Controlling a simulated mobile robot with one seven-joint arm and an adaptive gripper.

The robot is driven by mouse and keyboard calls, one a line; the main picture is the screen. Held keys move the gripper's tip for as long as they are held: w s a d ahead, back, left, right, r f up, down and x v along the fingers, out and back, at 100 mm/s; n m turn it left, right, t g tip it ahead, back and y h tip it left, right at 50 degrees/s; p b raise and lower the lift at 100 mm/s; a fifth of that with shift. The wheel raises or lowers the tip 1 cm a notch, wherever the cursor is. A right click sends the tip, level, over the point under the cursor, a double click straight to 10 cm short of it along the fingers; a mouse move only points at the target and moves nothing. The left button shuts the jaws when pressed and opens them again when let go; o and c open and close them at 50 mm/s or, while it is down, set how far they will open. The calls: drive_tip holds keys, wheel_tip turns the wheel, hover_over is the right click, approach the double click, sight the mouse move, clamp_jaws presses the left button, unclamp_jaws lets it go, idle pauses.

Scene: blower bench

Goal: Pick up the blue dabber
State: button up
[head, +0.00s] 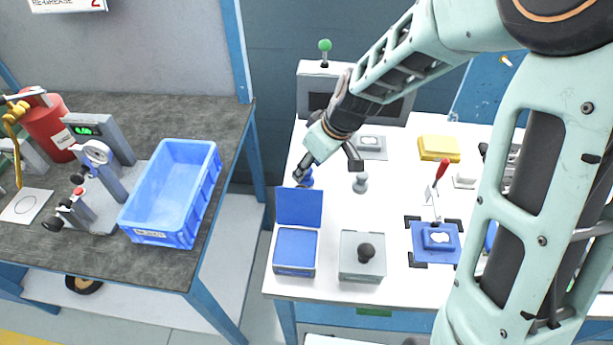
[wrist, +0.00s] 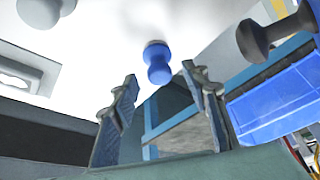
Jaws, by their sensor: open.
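The blue dabber (head: 308,179) stands on the white bench top near its left edge, partly hidden by my gripper in the head view. In the wrist view the blue dabber (wrist: 158,64) shows whole, with a rounded knob and a wider, pale-rimmed end. My gripper (head: 301,173) is open and close to the dabber. In the wrist view my gripper's two fingers (wrist: 160,76) stand apart, and the dabber appears in line with the gap between their tips. I see no contact; the exact distance is hard to tell.
A grey dabber (head: 360,183) stands to the right. An open blue pad box (head: 295,250) and a grey box with a dark knob (head: 362,258) are in front. A control box with a green-knobbed lever (head: 325,68) stands behind. A blue crate (head: 172,195) sits on the left bench.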

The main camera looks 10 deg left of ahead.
drive_tip(key=shift+x, duration=1.15)
clamp_jaws()
drive_tip(key=shift+r, duration=0.1)
wheel_tip(320, 180, up, 10)
drive_tip(key=shift+f+p, duration=0.1)
drive_tip(key=shift+p, duration=0.25)
drive_tip(key=c, duration=0.7)
unclamp_jaws()
drive_tip(key=c, duration=0.4)
